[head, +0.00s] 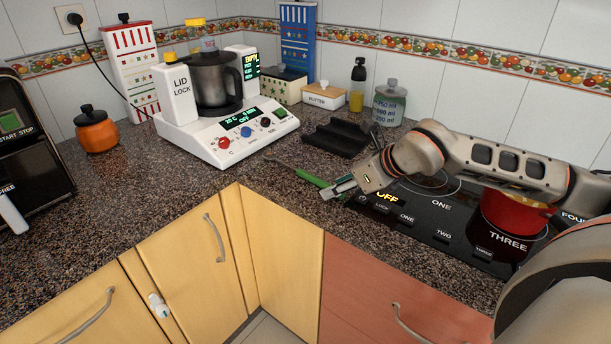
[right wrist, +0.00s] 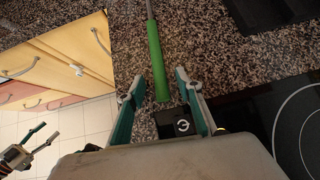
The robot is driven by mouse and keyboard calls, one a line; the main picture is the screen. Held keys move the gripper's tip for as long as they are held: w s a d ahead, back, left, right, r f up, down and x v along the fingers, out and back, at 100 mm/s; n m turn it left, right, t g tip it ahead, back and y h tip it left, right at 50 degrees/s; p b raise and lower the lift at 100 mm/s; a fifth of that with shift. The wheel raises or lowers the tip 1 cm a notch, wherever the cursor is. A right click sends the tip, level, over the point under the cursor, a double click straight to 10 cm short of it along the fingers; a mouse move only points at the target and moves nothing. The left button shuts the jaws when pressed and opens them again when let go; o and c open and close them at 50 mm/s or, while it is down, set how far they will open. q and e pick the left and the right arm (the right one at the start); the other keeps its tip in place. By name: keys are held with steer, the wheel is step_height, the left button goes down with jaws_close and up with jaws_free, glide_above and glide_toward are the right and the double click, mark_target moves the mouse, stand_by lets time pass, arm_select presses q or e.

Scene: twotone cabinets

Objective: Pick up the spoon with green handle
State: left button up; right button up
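The spoon with green handle (head: 312,179) lies on the dark speckled counter, in front of a black rack and left of the cooktop. Its thin grey stem runs back and left from the handle. In the right wrist view the green handle (right wrist: 156,62) points down between the fingers. My right gripper (head: 342,187) is open at the handle's near end, with one finger on each side and gaps showing. Whether the fingers are level with the handle is unclear. My left gripper (right wrist: 42,137) shows small at the lower left of the right wrist view, its fingers apart and empty; it is outside the head view.
The black cooktop (head: 440,232) with a red pot (head: 514,214) lies right of the spoon. A black rack (head: 338,137) and a white blender machine (head: 225,132) stand behind it. Yellow and red cabinets are below the counter edge.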

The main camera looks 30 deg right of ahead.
jaws_close()
steer(key=shift+r, duration=0.15)
